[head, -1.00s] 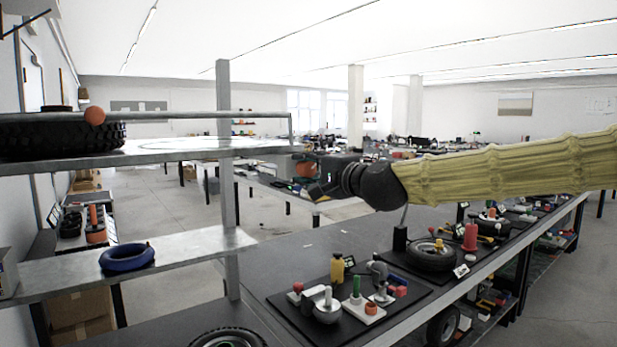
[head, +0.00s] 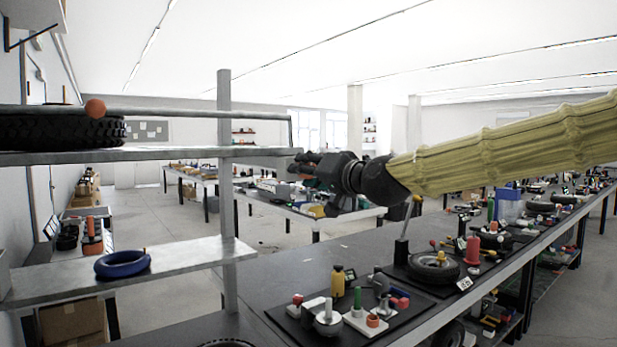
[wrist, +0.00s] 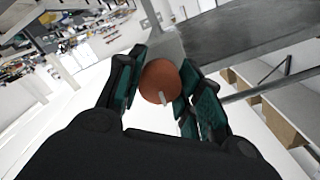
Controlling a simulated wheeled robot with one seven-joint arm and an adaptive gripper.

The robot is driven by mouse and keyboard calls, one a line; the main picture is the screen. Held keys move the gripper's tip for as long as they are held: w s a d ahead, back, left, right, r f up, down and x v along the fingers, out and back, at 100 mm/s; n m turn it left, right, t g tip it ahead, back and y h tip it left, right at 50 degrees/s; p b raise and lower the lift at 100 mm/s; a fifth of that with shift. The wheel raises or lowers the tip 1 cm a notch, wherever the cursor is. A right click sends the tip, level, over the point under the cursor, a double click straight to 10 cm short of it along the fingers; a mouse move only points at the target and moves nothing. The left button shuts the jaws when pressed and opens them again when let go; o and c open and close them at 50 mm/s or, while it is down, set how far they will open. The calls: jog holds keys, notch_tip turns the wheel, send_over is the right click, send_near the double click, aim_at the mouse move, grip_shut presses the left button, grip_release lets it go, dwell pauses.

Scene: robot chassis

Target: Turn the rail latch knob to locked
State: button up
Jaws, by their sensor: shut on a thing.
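An orange-red round knob (wrist: 161,82) with a small white pointer sits between my fingers in the wrist view. The pointer is toward the lower side of the knob. My gripper (head: 299,161) is shut on this knob at the right end of the upper shelf in the head view. The fingers lie on both sides of it in the wrist view. In the head view the gripper hides the knob. Another orange ball (head: 95,108) sits at the left of the upper shelf rail (head: 185,116).
A black tyre (head: 60,132) lies on the upper shelf, and a blue ring (head: 122,263) on the lower shelf. A grey post (head: 226,180) stands left of my gripper. A dark bench (head: 300,262) with wheel parts and tools runs below my arm.

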jog(key=shift+f+n, duration=0.15)
jog(key=shift+n, duration=0.55)
jog(key=o, duration=0.9)
jog(key=shift+o, duration=0.7)
jog(key=shift+w+d+f, duration=0.1)
jog(key=shift+w+f, duration=0.05)
jog(key=shift+s, duration=0.25)
